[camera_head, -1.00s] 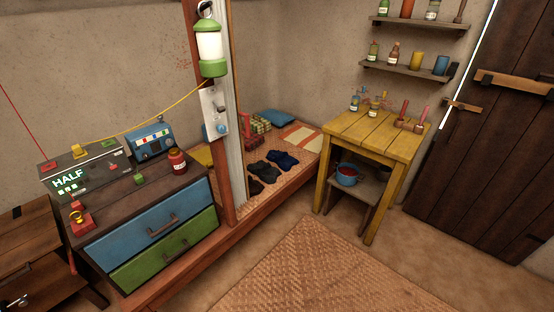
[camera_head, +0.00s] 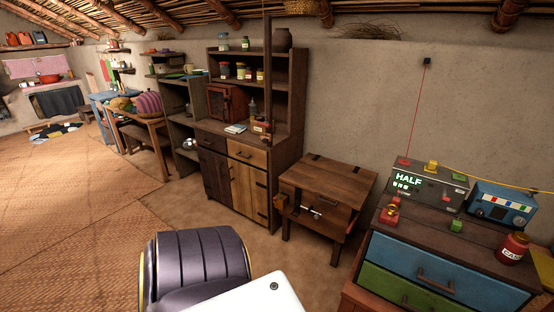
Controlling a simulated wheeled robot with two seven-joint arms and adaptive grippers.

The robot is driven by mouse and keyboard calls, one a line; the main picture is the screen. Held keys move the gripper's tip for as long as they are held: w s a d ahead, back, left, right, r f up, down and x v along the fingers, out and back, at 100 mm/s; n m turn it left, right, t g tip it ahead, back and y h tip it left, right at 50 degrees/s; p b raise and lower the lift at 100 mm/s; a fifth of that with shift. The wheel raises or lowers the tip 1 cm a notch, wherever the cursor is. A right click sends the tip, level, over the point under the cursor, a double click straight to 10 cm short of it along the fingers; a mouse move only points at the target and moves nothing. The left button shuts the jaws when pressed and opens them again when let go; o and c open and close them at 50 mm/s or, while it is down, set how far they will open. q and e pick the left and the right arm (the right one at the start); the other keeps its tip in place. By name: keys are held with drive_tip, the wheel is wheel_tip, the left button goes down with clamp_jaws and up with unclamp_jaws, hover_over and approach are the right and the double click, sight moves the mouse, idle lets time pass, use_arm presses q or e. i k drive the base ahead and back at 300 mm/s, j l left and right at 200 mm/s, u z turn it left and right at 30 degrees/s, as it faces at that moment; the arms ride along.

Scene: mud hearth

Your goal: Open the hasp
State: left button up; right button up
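A low wooden chest on legs (camera_head: 335,178) stands against the wall right of centre. A small pale metal fitting (camera_head: 312,211) sits on its front face below the lid edge. It looks like the hasp, but it is too small to tell whether it is fastened or open. A small wooden block (camera_head: 281,201) shows at the chest's left front corner. The lid lies shut. Neither of my grippers is in view. A dark ribbed link and a white panel of my own body fill the bottom middle.
A tall cupboard with shelves (camera_head: 245,152) stands left of the chest. A drawer unit (camera_head: 419,279) stands to the right, bearing a box reading HALF (camera_head: 430,185), a blue box (camera_head: 500,207) and a red jar (camera_head: 512,248). Open matted floor (camera_head: 70,225) lies left.

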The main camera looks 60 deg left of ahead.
sight(298, 190)
drive_tip(key=u, duration=1.9)
drive_tip(key=i+j+z, duration=0.1)
